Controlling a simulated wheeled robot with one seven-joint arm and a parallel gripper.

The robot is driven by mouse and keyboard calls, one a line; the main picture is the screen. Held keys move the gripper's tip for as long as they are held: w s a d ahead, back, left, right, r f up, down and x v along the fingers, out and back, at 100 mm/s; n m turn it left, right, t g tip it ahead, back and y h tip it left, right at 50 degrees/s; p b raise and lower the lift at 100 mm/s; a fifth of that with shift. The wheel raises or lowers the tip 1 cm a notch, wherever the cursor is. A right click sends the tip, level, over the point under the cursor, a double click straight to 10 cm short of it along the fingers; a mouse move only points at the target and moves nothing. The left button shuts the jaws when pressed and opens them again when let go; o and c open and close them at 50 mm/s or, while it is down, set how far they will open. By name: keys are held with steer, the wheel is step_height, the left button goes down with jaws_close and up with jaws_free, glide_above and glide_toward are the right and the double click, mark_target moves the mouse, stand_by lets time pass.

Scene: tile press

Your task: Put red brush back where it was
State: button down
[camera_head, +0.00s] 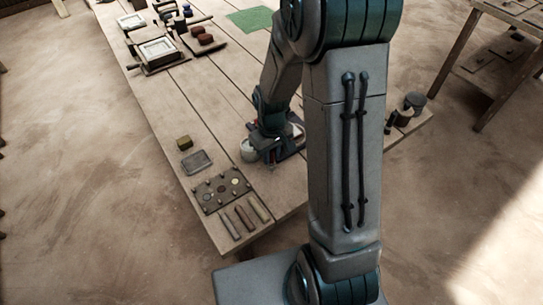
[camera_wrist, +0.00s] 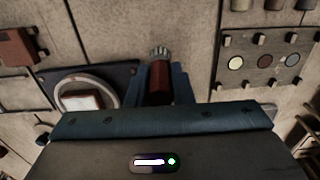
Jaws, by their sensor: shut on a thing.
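The red brush (camera_wrist: 158,84) is between the two blue fingers of my gripper (camera_wrist: 160,88) in the wrist view. Its red handle is gripped, and its pale bristle end (camera_wrist: 159,53) points to the top of the picture. The lower part of the handle is hidden behind the gripper body. In the head view my gripper (camera_head: 269,156) is low over the near part of the long table (camera_head: 215,105), and my arm hides much of it. I cannot tell whether the brush touches the table.
A dark tray (camera_wrist: 126,72) with a white ring (camera_wrist: 60,88) lies left of the brush. A pegged board (camera_head: 207,202) with several round discs, several sticks (camera_head: 249,215), a grey dish (camera_head: 197,161) and a yellowish block (camera_head: 184,143) lie near the gripper. The table's middle is bare.

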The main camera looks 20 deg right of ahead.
steer(key=shift+f, duration=0.75)
steer(key=shift+f, duration=0.2)
steer(key=c, duration=1.3)
jaws_free()
steer(key=shift+r, duration=0.1)
